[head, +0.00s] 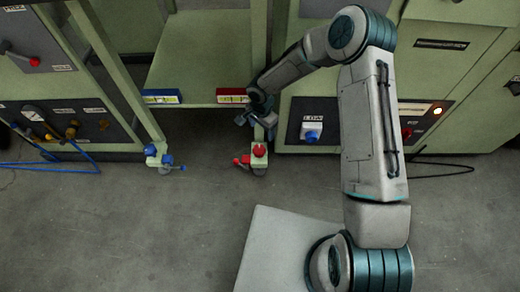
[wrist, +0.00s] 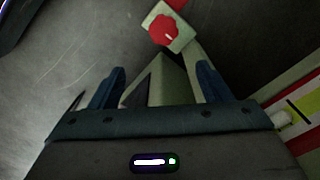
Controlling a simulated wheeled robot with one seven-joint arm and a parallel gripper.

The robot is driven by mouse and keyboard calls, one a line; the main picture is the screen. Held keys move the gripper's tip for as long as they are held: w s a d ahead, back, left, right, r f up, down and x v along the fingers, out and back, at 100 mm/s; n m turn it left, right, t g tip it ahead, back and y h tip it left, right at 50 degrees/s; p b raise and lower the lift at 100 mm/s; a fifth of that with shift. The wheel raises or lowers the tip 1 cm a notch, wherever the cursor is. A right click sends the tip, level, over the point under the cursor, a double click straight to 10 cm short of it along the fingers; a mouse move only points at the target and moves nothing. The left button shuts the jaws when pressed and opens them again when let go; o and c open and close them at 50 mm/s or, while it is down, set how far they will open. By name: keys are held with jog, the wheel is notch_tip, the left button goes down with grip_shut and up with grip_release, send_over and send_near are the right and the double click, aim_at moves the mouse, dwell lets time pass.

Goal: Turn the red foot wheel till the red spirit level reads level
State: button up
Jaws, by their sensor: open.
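The red foot wheel (head: 259,150) sits on a green foot block at the base of a frame leg. In the wrist view the red wheel (wrist: 164,29) is at the top, beyond the fingertips, with a small pale mark on it. The red spirit level (head: 232,95) is on the frame's front bar, partly behind my arm; its vial (wrist: 300,110) shows at the right of the wrist view, but I cannot tell its reading. My gripper (wrist: 160,85) is open, its two dark fingers apart with the green leg visible between them. It touches nothing that I can make out.
A blue spirit level (head: 162,97) and a blue foot wheel (head: 152,150) are on the frame's left side. Cabinets with knobs and a blue switch (head: 311,134) flank the frame. A blue cable (head: 60,166) lies at left.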

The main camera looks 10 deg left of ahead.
aim_at(259, 149)
jog(key=f+b, duration=0.1)
jog(key=f, duration=0.4)
jog(key=f+b, duration=0.2)
jog(key=f, duration=0.3)
jog(key=a+f+b, duration=0.1)
jog(key=f+b, duration=0.1)
jog(key=f, duration=0.3)
jog(key=shift+s, duration=0.15)
jog(key=c, duration=1)
